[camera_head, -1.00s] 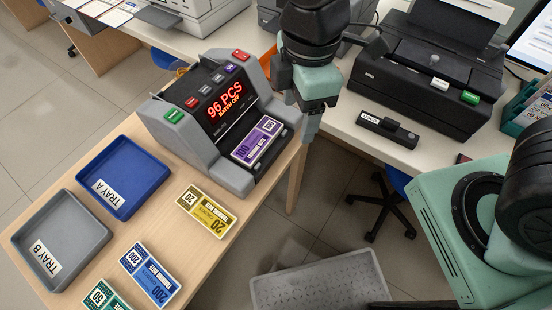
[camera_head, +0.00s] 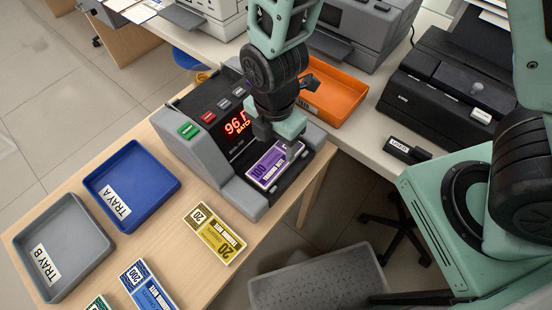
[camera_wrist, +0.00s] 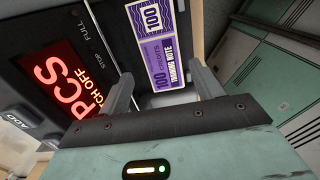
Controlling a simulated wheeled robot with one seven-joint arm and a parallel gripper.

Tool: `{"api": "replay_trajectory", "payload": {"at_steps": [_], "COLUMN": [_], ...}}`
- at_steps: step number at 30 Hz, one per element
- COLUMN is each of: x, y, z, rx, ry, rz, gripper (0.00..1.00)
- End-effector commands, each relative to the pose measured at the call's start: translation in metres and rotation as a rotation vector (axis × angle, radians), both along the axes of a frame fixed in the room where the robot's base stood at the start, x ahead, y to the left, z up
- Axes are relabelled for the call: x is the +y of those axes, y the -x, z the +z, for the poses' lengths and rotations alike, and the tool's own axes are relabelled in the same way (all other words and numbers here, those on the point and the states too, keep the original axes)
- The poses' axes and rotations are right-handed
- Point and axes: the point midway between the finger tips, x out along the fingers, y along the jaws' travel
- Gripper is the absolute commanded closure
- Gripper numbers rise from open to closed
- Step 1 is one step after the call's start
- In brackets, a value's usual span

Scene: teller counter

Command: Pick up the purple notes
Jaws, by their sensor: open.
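The purple notes (camera_head: 270,163), a flat bundle marked 100, lie in the front slot of the grey counting machine (camera_head: 205,165). The machine's red display reads "96 P..." and is partly hidden by my arm. My gripper (camera_head: 292,150) is over the right part of the notes. In the wrist view the notes (camera_wrist: 158,50) lie beyond and between the two fingers of my gripper (camera_wrist: 165,88), which are spread apart with nothing held.
Yellow notes (camera_head: 214,233) and blue notes (camera_head: 147,288) lie on the wooden table, with blue Tray A (camera_head: 160,165) and grey Tray B (camera_head: 85,212) beside them. An orange tray (camera_head: 340,92) and black machine (camera_head: 445,90) stand on the back counter.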

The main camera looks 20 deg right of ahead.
Motion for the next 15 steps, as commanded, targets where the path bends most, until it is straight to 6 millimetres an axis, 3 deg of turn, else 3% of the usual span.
{"api": "replay_trajectory", "payload": {"at_steps": [8, 15], "x": [-0.001, -0.003], "y": [0.0, 0.0], "z": [-0.018, -0.05], "rx": [0.002, 0.002], "ry": [0.001, 0.002], "rz": [-0.003, -0.004], "gripper": [0.35, 0.35]}}
